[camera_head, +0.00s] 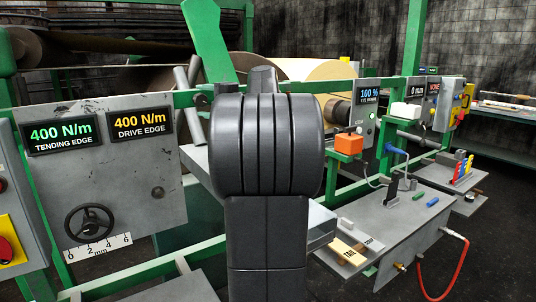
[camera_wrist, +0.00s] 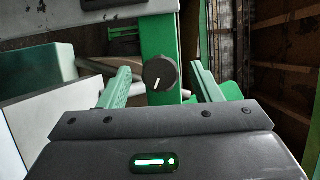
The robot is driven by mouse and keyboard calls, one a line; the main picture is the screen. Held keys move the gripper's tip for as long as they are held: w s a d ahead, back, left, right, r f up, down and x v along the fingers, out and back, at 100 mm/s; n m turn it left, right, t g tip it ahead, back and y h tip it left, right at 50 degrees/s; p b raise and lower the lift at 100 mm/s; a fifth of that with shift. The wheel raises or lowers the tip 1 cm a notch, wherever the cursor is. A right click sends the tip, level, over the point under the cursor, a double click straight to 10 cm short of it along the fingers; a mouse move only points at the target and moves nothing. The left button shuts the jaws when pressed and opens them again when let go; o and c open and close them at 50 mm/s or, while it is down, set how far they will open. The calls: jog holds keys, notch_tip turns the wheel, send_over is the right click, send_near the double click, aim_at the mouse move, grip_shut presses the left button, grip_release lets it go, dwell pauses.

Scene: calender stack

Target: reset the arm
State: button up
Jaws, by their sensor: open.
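My gripper (camera_wrist: 161,84) shows in the wrist view with its two fingers spread apart and nothing held between them. A black round knob with a white mark (camera_wrist: 159,74) appears in the gap between the fingers, in front of a green post (camera_wrist: 157,38). I cannot tell how far it is from the fingertips. In the head view my own dark arm stands upright in the middle and covers part of the machine; my gripper cannot be made out there.
A grey panel (camera_head: 160,190) with a handwheel (camera_head: 90,222) and two 400 N/m displays stands at left. A grey bench (camera_head: 400,232) with small blocks is at right. An orange box (camera_head: 349,144) sits behind it. A red hose (camera_head: 421,285) hangs off the bench. Dark floor shows at far right.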

jog(key=shift+x, duration=1.35)
jog(key=shift+d, duration=0.1)
